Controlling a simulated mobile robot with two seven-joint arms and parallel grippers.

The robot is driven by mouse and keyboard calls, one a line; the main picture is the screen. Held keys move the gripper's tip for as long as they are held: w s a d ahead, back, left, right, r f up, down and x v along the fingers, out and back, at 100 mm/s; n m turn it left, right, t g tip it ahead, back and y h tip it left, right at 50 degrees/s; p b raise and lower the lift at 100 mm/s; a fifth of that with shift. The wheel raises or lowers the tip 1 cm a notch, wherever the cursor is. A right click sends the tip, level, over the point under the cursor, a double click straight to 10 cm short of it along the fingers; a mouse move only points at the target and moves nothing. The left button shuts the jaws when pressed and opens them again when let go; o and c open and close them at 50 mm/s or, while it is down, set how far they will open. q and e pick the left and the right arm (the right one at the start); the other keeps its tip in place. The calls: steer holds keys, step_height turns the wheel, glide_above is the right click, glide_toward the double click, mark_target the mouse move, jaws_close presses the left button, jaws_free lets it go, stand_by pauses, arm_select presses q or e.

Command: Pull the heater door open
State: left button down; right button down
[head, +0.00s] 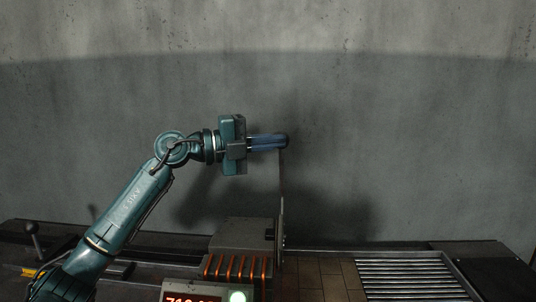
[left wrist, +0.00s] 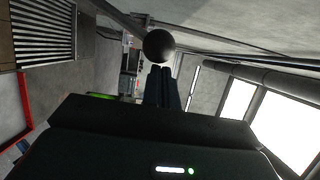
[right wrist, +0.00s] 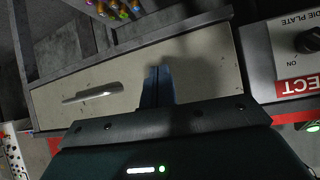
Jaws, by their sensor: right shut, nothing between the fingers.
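The heater (head: 245,236) stands low in the head view, with glowing orange coils (head: 236,268) at its front. A thin upright plate (head: 281,228), probably its door seen edge-on, is at its right side. A thin rod rises from there to a dark round knob (head: 284,141). My left gripper (head: 284,142) points right, its blue fingertips at the knob. In the left wrist view the knob (left wrist: 158,45) is straight at the fingertips, the fingers close together; whether they grip it is unclear. My right gripper (right wrist: 157,72) is shut and empty, before a pale drawer-like panel (right wrist: 135,88).
A roller rack (head: 412,275) lies right of the heater. A lit display (head: 192,298) with a green lamp (head: 238,296) is at the front. The panel before my right gripper has a bar handle (right wrist: 92,93); a black dial (right wrist: 308,41) is to its right.

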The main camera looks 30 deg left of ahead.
arm_select(q)
steer(key=w+a+r+n+g+p, duration=0.1)
steer(key=w+a+n, duration=0.1)
steer(key=w, duration=0.2)
steer(key=w+a+r+n+y+p, duration=0.1)
steer(key=w+a+n+p, duration=0.1)
steer(key=w, duration=0.2)
steer(key=shift+w+n+g, duration=0.15)
steer(key=shift+n+g, duration=0.25)
